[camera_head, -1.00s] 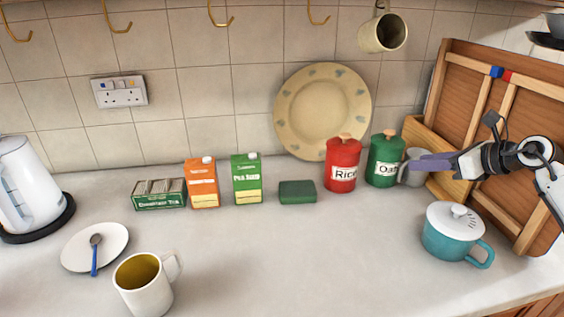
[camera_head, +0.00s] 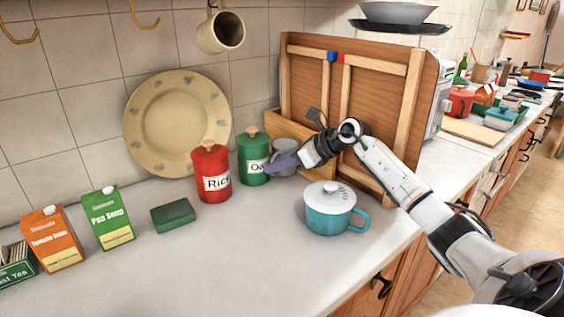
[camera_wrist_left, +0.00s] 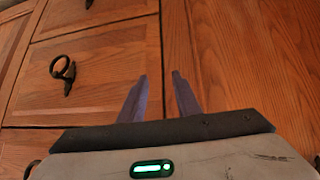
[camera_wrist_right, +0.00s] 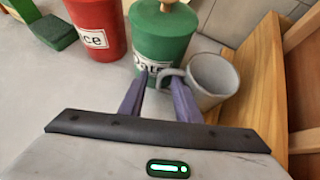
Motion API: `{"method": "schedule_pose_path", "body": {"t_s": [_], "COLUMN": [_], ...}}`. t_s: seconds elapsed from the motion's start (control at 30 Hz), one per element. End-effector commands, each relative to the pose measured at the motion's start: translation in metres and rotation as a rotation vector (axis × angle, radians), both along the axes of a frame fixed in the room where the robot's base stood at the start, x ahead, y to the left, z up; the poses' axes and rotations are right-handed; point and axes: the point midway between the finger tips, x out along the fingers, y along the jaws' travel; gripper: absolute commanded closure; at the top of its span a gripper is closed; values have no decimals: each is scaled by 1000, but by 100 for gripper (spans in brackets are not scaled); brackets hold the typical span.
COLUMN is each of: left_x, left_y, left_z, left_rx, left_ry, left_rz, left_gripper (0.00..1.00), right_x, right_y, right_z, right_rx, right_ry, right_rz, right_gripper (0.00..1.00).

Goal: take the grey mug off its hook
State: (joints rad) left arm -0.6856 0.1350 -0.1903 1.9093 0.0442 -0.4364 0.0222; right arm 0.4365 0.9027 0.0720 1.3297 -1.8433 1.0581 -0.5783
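A grey mug (camera_head: 284,146) stands on the counter, just right of the green oats canister (camera_head: 252,150). It also shows in the right wrist view (camera_wrist_right: 212,82), its handle pointing left. My right gripper (camera_head: 272,168) is in front of this mug. Its fingers (camera_wrist_right: 158,90) are apart, with the handle between or just beyond their tips; contact cannot be told. A beige-grey mug (camera_head: 221,34) hangs from a wall hook at the top of the head view, its mouth tilted outward. My left gripper (camera_wrist_left: 158,82) is open and empty before wooden cupboard fronts.
A teal lidded pot (camera_head: 332,212) stands right of my right gripper. A red rice canister (camera_head: 211,180), a plate (camera_head: 160,115) and a green sponge (camera_head: 173,216) are to the left. A wooden panel (camera_head: 305,85) stands behind. The front counter is clear.

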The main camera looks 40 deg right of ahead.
Motion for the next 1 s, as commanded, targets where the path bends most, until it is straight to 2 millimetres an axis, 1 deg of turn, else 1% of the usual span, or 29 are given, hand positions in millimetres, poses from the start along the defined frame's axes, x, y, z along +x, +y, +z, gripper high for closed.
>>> {"method": "schedule_pose_path", "body": {"t_s": [0.03, 0.17, 0.2, 0.57, 0.77, 0.8, 1.0], "left_x": [0, 0, 0, 0, 0, 0, 0], "left_y": [0, 0, 0, 0, 0, 0, 0], "left_z": [0, 0, 0, 0, -5, -7, -8], "left_rx": [0, 0, 0, 0, 0, 0, 0], "left_ry": [0, 0, 0, 0, 0, -1, 0], "left_rz": [0, 0, 0, 0, 0, 0, 0], "left_gripper": [70, 70, 70, 70, 70, 70, 70], "right_x": [0, 0, 0, 0, -3, -4, -3], "right_y": [0, 0, 0, 0, 0, -1, -1], "right_z": [0, 0, 0, 2, 7, 9, 44], "right_rx": [0, 0, 0, -1, -4, -5, -4], "right_ry": [0, 0, 0, -4, -4, -5, -9], "right_rz": [0, 0, 0, 0, 0, 0, 0], "right_gripper": [76, 98, 100, 100, 100, 100, 100]}}
